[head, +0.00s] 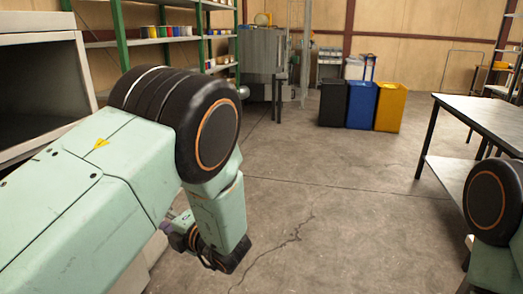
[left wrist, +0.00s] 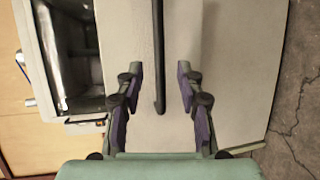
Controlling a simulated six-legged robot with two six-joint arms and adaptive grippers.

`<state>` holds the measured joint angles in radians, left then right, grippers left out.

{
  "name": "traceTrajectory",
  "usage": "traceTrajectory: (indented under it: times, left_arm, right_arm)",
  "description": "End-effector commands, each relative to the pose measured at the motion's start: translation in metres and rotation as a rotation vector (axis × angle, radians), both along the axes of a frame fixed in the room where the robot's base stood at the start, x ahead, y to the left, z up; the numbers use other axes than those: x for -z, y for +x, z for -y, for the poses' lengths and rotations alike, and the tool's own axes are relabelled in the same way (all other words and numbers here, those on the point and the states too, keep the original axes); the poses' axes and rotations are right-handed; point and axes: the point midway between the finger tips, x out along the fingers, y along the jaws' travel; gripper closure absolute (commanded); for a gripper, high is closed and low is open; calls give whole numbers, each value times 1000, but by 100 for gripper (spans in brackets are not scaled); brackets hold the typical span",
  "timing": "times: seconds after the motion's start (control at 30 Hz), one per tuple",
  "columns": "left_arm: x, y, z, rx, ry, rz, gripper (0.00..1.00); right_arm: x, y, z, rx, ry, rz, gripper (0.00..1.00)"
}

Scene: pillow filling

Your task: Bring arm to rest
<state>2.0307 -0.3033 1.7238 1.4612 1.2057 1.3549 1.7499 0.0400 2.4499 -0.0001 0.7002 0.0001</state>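My left arm (head: 90,190), pale green with a black joint, fills the left of the head view. Its gripper (head: 182,225) is partly hidden behind the arm, low beside the pale cabinet side. In the left wrist view the left gripper (left wrist: 161,70) is open, its two purple-padded fingers apart. A dark bar (left wrist: 158,45) on a pale panel (left wrist: 215,60) shows between the fingers; I cannot tell whether it is in reach, and neither finger touches it. My right arm (head: 495,215) shows only in part at the right edge; its gripper is out of view.
A pale open-fronted cabinet (head: 45,40) stands close at the left. A table (head: 490,120) is at the right. Black (head: 333,103), blue (head: 361,104) and yellow (head: 390,107) bins stand at the back. A metal machine (head: 262,60) is behind. The middle floor is clear.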

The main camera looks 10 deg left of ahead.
Motion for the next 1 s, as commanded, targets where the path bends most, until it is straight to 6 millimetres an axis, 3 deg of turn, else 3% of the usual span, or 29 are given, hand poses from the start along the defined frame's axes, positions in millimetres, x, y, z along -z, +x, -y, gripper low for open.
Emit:
traceTrajectory:
  times: [0.13, 0.27, 0.37, 0.47, 0.57, 0.7, 0.83, 1.0]
  left_arm:
    - [8, 9, 7, 103, 68, -181, 63]
    - [33, 11, 21, 365, 224, -527, 63]
    - [67, -4, 29, 584, 347, -810, 63]
    - [107, -33, 37, 814, 455, -1072, 63]
    - [146, -76, 47, 1065, 549, -1309, 63]
    - [191, -155, 63, 1437, 637, -1560, 63]
    - [215, -235, 79, 1771, 662, -1689, 63]
    - [223, -322, 95, 2072, 581, -1725, 63]
  right_arm:
    - [0, 0, 0, 0, 0, 0, 40]
    - [0, 0, 0, 0, 0, 0, 40]
    - [0, 0, 0, 0, 0, 0, 40]
    - [0, 0, 0, 0, 0, 0, 40]
    - [0, 0, 0, 0, 0, 0, 40]
    - [0, 0, 0, 0, 0, 0, 40]
    - [0, 0, 0, 0, 0, 0, 40]
    - [0, 0, 0, 0, 0, 0, 40]
